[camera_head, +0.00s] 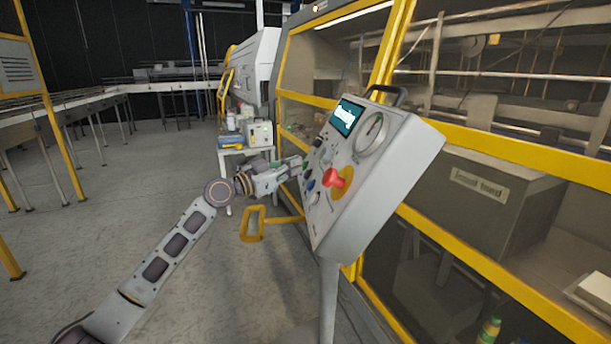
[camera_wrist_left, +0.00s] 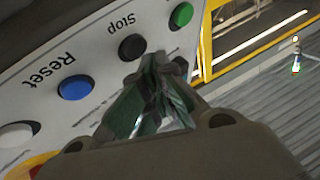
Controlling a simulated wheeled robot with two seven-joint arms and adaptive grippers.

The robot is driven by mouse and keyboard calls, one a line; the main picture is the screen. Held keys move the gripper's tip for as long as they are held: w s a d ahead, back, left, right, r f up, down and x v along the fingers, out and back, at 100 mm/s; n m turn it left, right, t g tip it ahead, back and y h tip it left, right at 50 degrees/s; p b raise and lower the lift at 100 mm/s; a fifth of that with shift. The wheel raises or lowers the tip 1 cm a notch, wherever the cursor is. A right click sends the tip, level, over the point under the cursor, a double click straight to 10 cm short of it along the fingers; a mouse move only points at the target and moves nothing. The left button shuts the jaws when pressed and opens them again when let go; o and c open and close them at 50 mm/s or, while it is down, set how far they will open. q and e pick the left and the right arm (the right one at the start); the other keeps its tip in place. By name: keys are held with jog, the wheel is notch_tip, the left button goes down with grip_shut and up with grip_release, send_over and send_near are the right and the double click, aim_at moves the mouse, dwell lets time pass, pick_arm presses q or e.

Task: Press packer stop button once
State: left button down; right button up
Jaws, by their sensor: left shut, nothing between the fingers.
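The grey control panel (camera_head: 385,185) stands on a post in the middle of the head view. In the left wrist view the black stop button (camera_wrist_left: 132,47), labelled "Stop", sits between a green button (camera_wrist_left: 181,15) and a blue button labelled "Reset" (camera_wrist_left: 75,87). My left gripper (camera_head: 299,163) reaches the panel's left side. Its closed, empty fingertips (camera_wrist_left: 158,66) are right by the stop button and overlap its lower edge in the wrist view. I cannot tell whether they touch it. My right gripper is not in view.
A red emergency knob (camera_head: 337,178) sticks out of the panel near my left gripper. A yellow-framed machine enclosure (camera_head: 480,144) stands behind and right of the panel. A small table with items (camera_head: 232,152) stands behind my gripper. Open floor (camera_head: 110,220) lies to the left.

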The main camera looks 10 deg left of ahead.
pick_arm(q)
jog(key=shift+d+f, duration=0.1)
dwell(0.3)
jog(key=shift+w+d+f+b, duration=0.1)
jog(key=shift+d+f+b, duration=0.05)
jog(key=shift+d+b, duration=0.15)
jog(key=shift+w+d+f, duration=0.1)
jog(key=shift+d+f, duration=0.1)
jog(key=shift+d, duration=0.1)
dwell(1.2)
jog(key=shift+a+r+b, duration=0.1)
jog(key=shift+a+b, duration=0.05)
jog(key=shift+b, duration=0.2)
jog(key=shift+s+a+r+b, duration=0.2)
jog(key=shift+a+r+b, duration=0.15)
jog(key=shift+a, duration=0.15)
dwell(0.4)
